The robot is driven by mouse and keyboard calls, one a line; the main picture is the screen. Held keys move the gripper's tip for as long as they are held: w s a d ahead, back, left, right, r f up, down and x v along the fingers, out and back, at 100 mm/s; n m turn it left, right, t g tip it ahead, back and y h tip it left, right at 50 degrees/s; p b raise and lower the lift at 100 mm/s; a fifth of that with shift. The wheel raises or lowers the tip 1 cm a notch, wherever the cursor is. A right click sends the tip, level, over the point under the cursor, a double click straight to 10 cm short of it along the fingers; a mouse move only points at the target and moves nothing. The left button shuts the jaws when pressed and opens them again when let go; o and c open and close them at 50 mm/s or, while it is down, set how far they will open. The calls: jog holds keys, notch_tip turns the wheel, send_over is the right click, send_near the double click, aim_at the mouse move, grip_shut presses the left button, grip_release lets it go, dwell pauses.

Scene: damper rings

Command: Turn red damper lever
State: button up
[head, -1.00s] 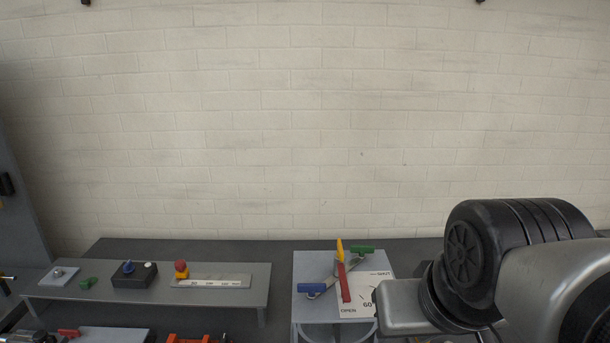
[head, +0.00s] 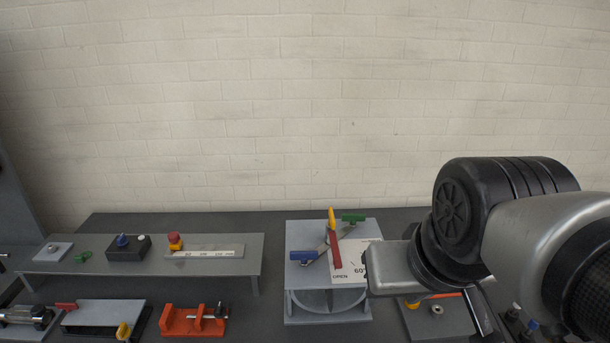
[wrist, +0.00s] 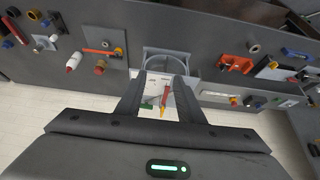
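The red damper lever (head: 336,250) sits on top of a grey damper stand (head: 302,302), with a yellow piece (head: 332,218) at its far end. A blue lever handle (head: 303,255) is to its left and a green one (head: 352,217) behind it to the right. A white card (head: 350,272) marked OPEN lies under them. In the wrist view, my gripper (wrist: 158,84) is open, with its fingers apart. The red lever (wrist: 166,92) shows between the fingers in that picture, apparently beyond them; contact cannot be told. The fingertips are hidden in the head view.
A grey raised shelf (head: 85,268) at left carries a black box with a blue knob (head: 122,243) and a red button (head: 175,240). An orange fixture (head: 190,320) stands in front. More fixtures sit right of the stand, partly behind my arm.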

jog(key=shift+c, duration=0.4)
jog(key=b, duration=0.6)
send_near(337, 254)
jog(key=f, duration=0.1)
jog(key=shift+w+f, duration=0.15)
jog(key=shift+w, duration=0.4)
jog(key=shift+f, duration=0.1)
jog(key=shift+b+x, duration=2.7)
jog(key=shift+x, duration=1.7)
jog(key=shift+s+f, duration=0.1)
